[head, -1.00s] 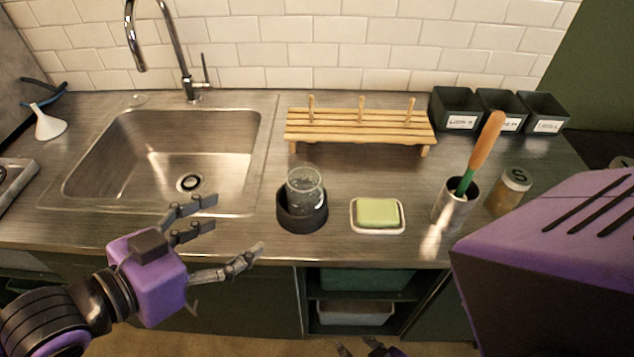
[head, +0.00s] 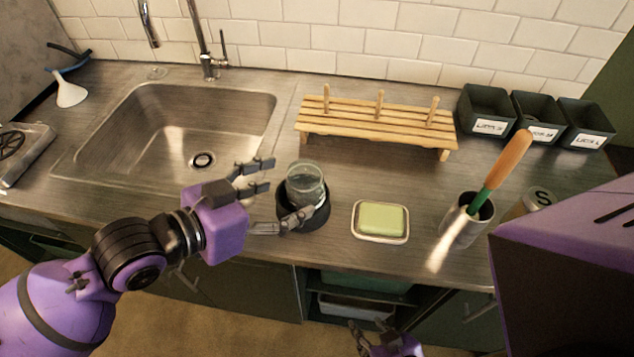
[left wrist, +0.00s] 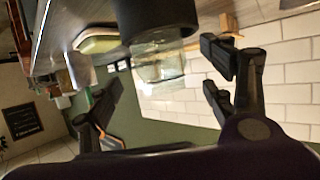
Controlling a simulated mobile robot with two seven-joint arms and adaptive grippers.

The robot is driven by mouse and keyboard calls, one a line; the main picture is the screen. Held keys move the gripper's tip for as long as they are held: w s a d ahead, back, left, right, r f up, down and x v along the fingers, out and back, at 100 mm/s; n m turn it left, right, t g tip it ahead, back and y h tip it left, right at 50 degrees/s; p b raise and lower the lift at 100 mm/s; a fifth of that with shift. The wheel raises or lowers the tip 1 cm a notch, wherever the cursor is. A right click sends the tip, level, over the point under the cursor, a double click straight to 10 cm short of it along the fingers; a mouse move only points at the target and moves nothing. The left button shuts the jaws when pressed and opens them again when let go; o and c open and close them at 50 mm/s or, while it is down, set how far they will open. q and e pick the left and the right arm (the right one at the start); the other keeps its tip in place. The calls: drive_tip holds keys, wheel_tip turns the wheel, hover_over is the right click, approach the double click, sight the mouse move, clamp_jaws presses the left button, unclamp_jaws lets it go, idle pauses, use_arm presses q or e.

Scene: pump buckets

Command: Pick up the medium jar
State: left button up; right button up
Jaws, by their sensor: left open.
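A clear glass jar (head: 304,183) stands upright in a round black holder (head: 306,222) on the counter, right of the sink. No label on it can be read. In the left wrist view the jar (left wrist: 160,62) and the black holder (left wrist: 155,15) lie between my spread fingers. My left gripper (head: 287,189) is open, its fingers either side of the jar: two on the far left side, one across the near side. Contact cannot be told. Another jar (head: 538,198), with an S on its lid, is partly hidden at the right. My right gripper (head: 388,345) shows only partly at the bottom edge.
A green soap bar on a dish (head: 358,231) sits right of the holder. A metal cup (head: 462,225) holds an orange-handled tool. A wooden peg rack (head: 375,122) and black bins (head: 535,120) stand behind. The sink (head: 135,150) is at left.

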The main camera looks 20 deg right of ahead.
use_arm(q)
drive_tip(key=x, duration=0.2)
drive_tip(key=shift+w+d, duration=0.1)
drive_tip(key=shift+d, duration=0.2)
drive_tip(key=shift+w+d+f, duration=0.1)
drive_tip(key=shift+d+f, duration=0.1)
drive_tip(key=shift+d, duration=0.1)
use_arm(e)
drive_tip(key=shift+w+d+r, duration=0.1)
drive_tip(key=shift+d+r, duration=0.05)
use_arm(q)
drive_tip(key=shift+c, duration=0.4)
drive_tip(key=c, duration=1.3)
wheel_tip(320, 180, up, 10)
drive_tip(key=p, duration=0.1)
wheel_tip(320, 180, up, 4)
drive_tip(key=p, duration=0.3)
hover_over(291, 190)
drive_tip(key=shift+d+r, duration=0.1)
drive_tip(key=shift+d, duration=0.25)
use_arm(e)
drive_tip(key=w+r+t, duration=0.1)
drive_tip(key=w+r, duration=0.2)
drive_tip(key=r, duration=0.2)
